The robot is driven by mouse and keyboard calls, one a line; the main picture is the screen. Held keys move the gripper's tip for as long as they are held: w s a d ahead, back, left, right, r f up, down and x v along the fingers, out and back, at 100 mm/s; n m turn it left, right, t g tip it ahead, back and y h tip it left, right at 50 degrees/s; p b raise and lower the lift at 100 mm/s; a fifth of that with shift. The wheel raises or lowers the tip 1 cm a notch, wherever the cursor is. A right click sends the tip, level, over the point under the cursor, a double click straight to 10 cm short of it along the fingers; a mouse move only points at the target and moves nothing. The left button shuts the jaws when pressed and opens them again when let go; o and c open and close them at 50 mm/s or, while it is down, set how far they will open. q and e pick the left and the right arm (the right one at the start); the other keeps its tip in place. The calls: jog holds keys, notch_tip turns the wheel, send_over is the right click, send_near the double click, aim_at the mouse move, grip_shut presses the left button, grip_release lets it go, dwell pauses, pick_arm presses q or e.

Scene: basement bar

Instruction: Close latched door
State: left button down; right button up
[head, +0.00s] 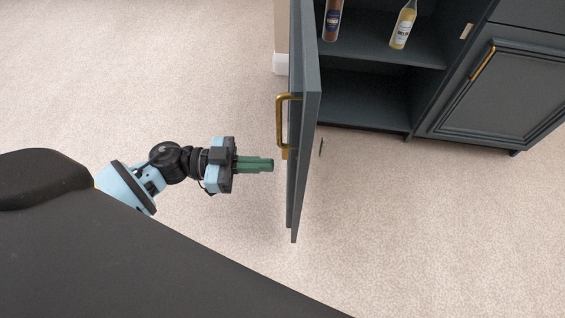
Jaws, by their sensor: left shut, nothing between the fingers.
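The dark blue-grey cabinet door (307,150) stands wide open, seen nearly edge-on. A brass handle (281,122) is on its left face. The cabinet (368,98) it belongs to is open to the right, with shelves showing inside. A small dark latch part (321,148) shows by the door's right face. My left gripper (272,165) is shut and empty, just left of the door and a little below the handle. Its green fingertips point right at the door; I cannot tell whether they touch it. My right gripper is not in view.
A brown bottle (332,20) and a pale yellow bottle (403,25) stand on the upper shelf. A second cabinet door (500,95) with a brass handle is closed at the right. The beige carpet (430,230) is clear in front.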

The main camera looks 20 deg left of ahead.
pick_arm(q)
jog(key=shift+x, duration=2.35)
